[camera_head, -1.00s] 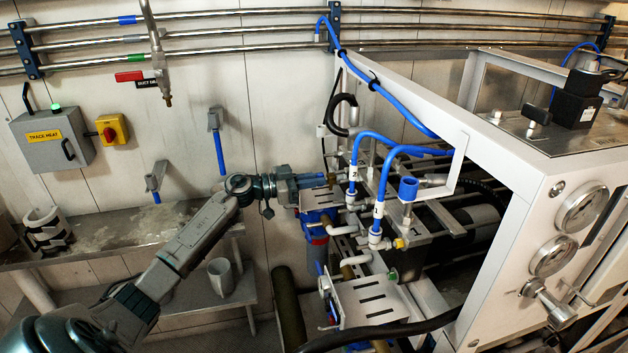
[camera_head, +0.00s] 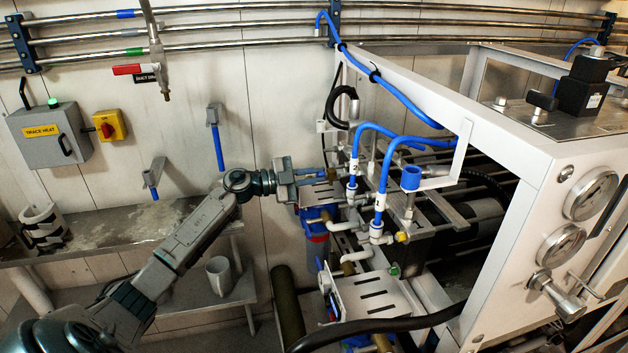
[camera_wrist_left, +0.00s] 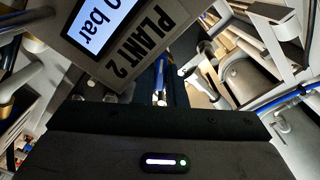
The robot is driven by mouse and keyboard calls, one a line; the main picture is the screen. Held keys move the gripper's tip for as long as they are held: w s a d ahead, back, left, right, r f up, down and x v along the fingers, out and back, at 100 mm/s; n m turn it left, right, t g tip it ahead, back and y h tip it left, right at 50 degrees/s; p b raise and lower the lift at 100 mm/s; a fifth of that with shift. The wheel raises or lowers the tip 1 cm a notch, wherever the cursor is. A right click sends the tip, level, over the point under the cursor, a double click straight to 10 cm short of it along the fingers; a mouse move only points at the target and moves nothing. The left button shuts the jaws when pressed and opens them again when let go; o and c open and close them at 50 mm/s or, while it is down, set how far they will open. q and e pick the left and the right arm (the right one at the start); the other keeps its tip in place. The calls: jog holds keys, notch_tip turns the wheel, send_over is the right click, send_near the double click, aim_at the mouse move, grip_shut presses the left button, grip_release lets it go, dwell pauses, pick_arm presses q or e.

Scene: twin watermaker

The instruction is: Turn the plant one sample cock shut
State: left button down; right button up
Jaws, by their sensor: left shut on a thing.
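My left gripper (camera_head: 308,178) is at the far side of the white-framed unit, by the far white bracket plate and left of the blue tube labelled 2 (camera_head: 354,168). In the left wrist view a small blue lever with a metal end (camera_wrist_left: 160,80) lies between the jaws, which are shut on it. A display marked PLANT 2 (camera_wrist_left: 140,40) stands close beside it. The blue tube labelled 1 (camera_head: 379,203) is nearer, to the right. I cannot tell which cock the lever belongs to; its body is mostly hidden. My right gripper is not in view.
Several tubes and fittings crowd around the jaws. The slotted near plate (camera_head: 372,296) and a black hose (camera_head: 400,328) lie in front. The white frame (camera_head: 500,130) stands right. A shelf with a mug (camera_head: 220,276) is left, below my arm.

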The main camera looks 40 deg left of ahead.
pick_arm(q)
jog(key=m+b, duration=0.2)
jog(key=m, duration=0.1)
jog(key=m+b, duration=0.3)
jog(key=m, duration=0.1)
jog(key=shift+f+m, duration=0.2)
jog(key=shift+m, duration=0.1)
dwell(0.5)
